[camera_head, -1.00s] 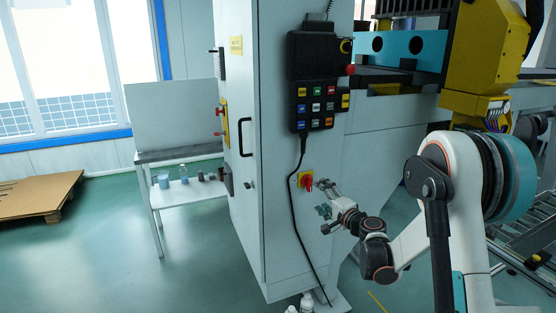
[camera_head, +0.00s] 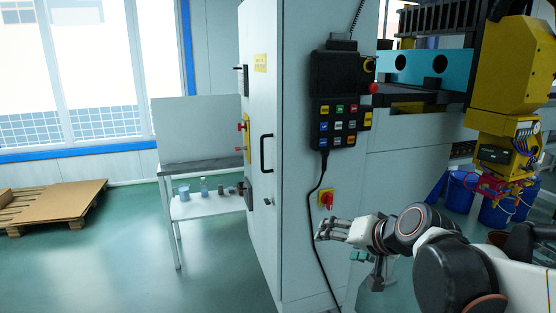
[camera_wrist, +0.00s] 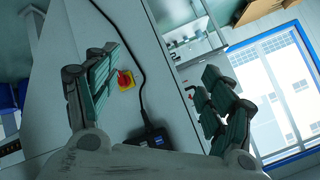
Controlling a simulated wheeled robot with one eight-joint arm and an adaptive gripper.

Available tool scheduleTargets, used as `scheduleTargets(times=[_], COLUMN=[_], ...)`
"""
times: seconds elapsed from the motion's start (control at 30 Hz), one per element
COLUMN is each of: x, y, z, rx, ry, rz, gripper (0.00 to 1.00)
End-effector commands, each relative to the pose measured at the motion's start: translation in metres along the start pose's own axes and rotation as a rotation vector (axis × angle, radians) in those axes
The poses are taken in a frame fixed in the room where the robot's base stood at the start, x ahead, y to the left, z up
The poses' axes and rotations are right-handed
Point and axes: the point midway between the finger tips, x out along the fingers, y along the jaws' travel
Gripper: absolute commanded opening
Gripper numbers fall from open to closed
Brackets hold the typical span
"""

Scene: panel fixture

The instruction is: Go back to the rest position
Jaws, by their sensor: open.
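My gripper (camera_head: 328,230) is in front of the lower part of the grey cabinet (camera_head: 311,90) in the head view, pointing left. In the wrist view my gripper (camera_wrist: 160,95) has its two green-padded fingers wide apart with nothing between them but the view of the cabinet. The red rotary switch on its yellow plate (camera_head: 326,200) is on the cabinet face just above my gripper. It also shows in the wrist view, where the red switch (camera_wrist: 125,79) appears beside the left finger. I cannot tell the exact gap between them.
A black control pendant (camera_head: 341,100) hangs on the cabinet, its cable running down. A black door handle (camera_head: 266,153) juts from the cabinet side. A table (camera_head: 200,163) with small containers and a pallet (camera_head: 50,205) stand left. Yellow machinery (camera_head: 510,75) is at the right. The left floor is open.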

Motion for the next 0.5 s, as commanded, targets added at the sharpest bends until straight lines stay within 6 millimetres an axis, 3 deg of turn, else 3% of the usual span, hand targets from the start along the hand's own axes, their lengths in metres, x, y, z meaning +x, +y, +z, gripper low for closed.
scheduleTargets(times=[0.2, 0.5], x=[-0.052, -0.111], y=[0.018, 0.060], z=[0.055, 0.121], rx=[-0.146, -0.327], ry=[-0.065, -0.142], rz=[0.126, 0.300], gripper=[0.75, 0.75])
